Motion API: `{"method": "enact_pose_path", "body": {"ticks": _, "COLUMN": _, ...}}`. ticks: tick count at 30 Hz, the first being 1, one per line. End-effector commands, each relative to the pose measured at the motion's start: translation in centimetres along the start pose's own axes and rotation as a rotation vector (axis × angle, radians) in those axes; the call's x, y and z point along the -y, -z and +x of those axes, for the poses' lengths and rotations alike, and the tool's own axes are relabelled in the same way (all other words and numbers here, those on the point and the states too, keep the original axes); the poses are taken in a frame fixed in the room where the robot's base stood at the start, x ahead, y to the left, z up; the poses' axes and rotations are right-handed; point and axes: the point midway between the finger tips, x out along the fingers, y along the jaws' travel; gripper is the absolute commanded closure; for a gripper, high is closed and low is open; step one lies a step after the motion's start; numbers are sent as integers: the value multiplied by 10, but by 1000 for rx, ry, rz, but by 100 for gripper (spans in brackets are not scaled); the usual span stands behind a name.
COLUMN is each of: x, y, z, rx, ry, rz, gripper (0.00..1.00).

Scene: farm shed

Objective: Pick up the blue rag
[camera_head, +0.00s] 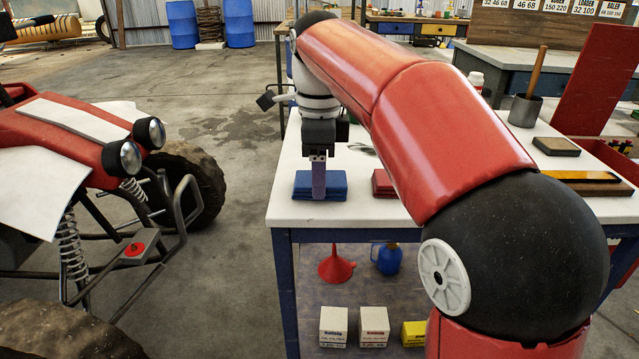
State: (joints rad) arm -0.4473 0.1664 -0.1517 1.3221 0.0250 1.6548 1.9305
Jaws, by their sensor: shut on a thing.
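The blue rag (335,186) is a folded, layered cloth lying flat at the near left end of the white tabletop (300,213). My gripper (318,190) points straight down at the rag, with its fingers over the middle of it. The fingers are shut on the rag. The rag appears to rest on the tabletop. The fingers hide the middle of the rag, and the exact grip is too small to see.
A red rag (383,183) lies just right of the blue one, partly behind my arm. A cup with a wooden handle (525,109), a brown block (556,147) and a white bottle (476,80) stand further right. A red buggy (60,150) is at left.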

Motion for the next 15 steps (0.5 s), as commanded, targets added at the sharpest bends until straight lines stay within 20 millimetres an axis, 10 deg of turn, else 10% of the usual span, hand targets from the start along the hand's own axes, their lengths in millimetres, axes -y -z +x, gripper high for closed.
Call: {"method": "enact_pose_path", "body": {"ticks": 15, "x": 1, "y": 0, "z": -42, "rx": 1, "ry": 3, "rz": 1, "gripper": 66}}
